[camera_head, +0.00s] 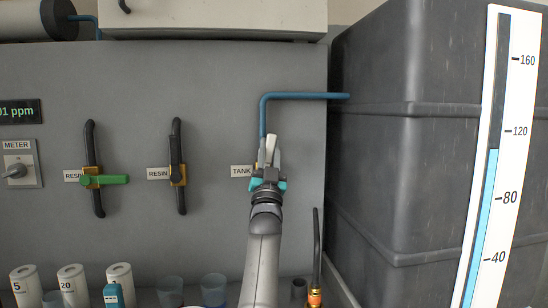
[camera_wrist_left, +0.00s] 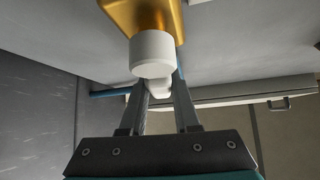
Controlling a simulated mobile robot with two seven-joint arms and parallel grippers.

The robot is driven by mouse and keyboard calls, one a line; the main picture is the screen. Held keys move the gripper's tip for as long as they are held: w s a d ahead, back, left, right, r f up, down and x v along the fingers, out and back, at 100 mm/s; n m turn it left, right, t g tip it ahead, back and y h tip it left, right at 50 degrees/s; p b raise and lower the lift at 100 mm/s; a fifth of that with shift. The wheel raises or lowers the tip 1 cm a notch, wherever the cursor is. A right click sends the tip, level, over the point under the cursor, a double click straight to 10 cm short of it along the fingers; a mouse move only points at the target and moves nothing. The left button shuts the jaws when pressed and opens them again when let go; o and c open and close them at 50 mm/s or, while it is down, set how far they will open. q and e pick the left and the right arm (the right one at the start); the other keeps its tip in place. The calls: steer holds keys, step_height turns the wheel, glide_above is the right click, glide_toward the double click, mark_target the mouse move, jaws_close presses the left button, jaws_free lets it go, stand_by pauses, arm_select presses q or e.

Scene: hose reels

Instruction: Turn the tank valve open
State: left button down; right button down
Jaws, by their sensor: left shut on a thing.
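The tank valve sits beside the TANK label (camera_head: 241,171) on the grey panel, under the blue pipe (camera_head: 305,96). My left gripper (camera_head: 269,160) is in front of it and hides most of its body. In the left wrist view, the valve has a gold body (camera_wrist_left: 146,18) and a white handle (camera_wrist_left: 152,52). My left gripper also shows there (camera_wrist_left: 159,85), with its two fingers shut on the white handle. My right gripper is not in view.
Two other valves sit on the panel to the left: one with a green handle (camera_head: 110,180) and one beside a RESIN label (camera_head: 158,173). White bottles (camera_head: 70,282) and cups stand below. A dark tank (camera_head: 378,150) with a level gauge (camera_head: 486,180) stands at the right.

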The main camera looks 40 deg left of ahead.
arm_select(q)
steer(key=shift+s+a+n+g+y, duration=0.2)
steer(key=shift+n+g+y, duration=0.5)
steer(key=shift+n, duration=0.25)
steer(key=shift+s+a+n+g+y, duration=0.15)
steer(key=shift+n+g+y, duration=0.5)
steer(key=shift+n, duration=0.25)
steer(key=shift+s+a+n+g+y, duration=0.2)
steer(key=shift+n+g+y, duration=0.35)
steer(key=shift+n+y, duration=0.3)
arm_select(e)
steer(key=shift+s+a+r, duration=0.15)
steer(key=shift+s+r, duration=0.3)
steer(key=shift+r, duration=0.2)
arm_select(q)
steer(key=shift+n, duration=0.3)
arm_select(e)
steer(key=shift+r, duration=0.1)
arm_select(q)
steer(key=c, duration=0.6)
jaws_free()
steer(key=shift+c, duration=0.2)
steer(key=shift+d, duration=0.1)
